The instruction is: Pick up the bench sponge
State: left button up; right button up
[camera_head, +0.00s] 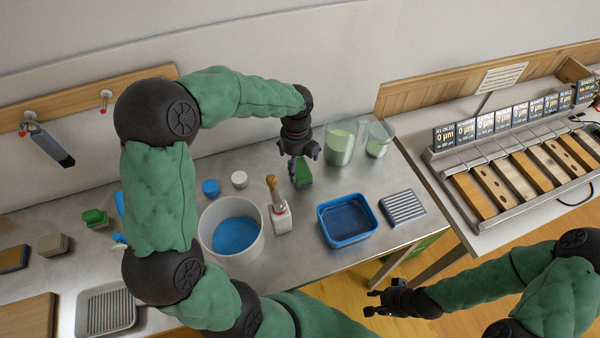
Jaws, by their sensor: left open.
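A small green block (304,174), which looks like the bench sponge, stands on the steel bench near the back, left of the glass jars. My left gripper (299,158) points down directly over it, with its fingers open around or just above the block's top. The fingers partly hide the block, and I cannot tell whether they touch it. Another green piece (95,218) lies at the left of the bench, and a beige block (52,245) lies further left. My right gripper (372,302) is empty, with its fingers apart, beyond the bench's front edge.
Two jars with pale green contents (341,146) (378,141) stand close right of the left gripper.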

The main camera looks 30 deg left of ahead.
aim_at(297, 168)
pick_arm(q)
notch_tip(297, 168, down, 4)
jog(key=shift+a+r+b, duration=0.1)
jog(key=shift+b, duration=0.55)
jog(key=c, duration=1.1)
notch_tip(297, 168, up, 10)
jog(key=p, duration=0.3)
jog(key=shift+r+p, duration=0.1)
jog(key=shift+p, duration=0.25)
jog(key=o, duration=0.3)
jog(key=shift+c, duration=1.3)
